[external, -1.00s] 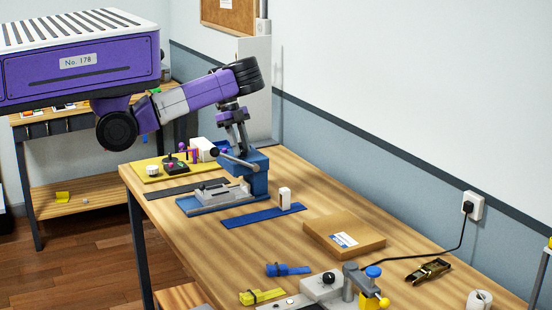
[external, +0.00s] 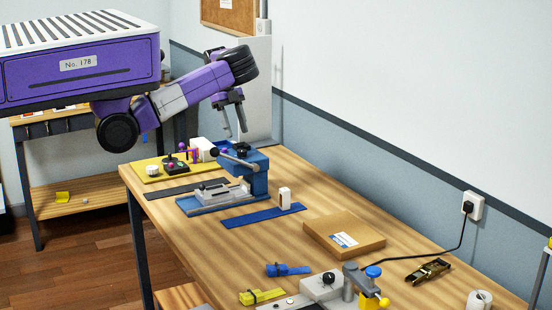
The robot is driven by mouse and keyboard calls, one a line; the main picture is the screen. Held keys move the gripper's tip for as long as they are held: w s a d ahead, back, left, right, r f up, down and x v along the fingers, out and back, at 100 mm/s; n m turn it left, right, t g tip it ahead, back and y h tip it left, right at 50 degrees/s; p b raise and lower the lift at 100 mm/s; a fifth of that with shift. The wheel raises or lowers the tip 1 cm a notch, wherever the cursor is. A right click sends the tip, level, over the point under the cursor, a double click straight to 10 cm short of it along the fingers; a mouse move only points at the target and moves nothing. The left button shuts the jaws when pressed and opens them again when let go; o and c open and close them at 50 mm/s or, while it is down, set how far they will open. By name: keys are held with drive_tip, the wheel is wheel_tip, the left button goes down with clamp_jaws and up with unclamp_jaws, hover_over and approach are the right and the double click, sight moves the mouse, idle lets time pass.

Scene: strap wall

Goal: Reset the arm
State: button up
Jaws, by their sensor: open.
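My gripper (external: 234,134) hangs from my purple and grey arm (external: 190,88) at the upper left of the external view. Its two dark fingers point down and stand apart, with nothing between them. It is above the blue press-like device (external: 258,178) at the back of the wooden bench, and clear of its dark knob and lever.
The bench (external: 350,205) carries a blue strap (external: 262,216) with a small white block (external: 284,198), a dark strap (external: 188,189), a brown box (external: 344,237), rolled blue (external: 288,270) and yellow (external: 262,296) straps, and a brass buckle (external: 428,271). The wall stands behind.

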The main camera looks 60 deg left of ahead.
drive_tip(key=shift+s+a+r, duration=0.1)
drive_tip(key=shift+a+r, duration=0.1)
drive_tip(key=shift+r, duration=0.35)
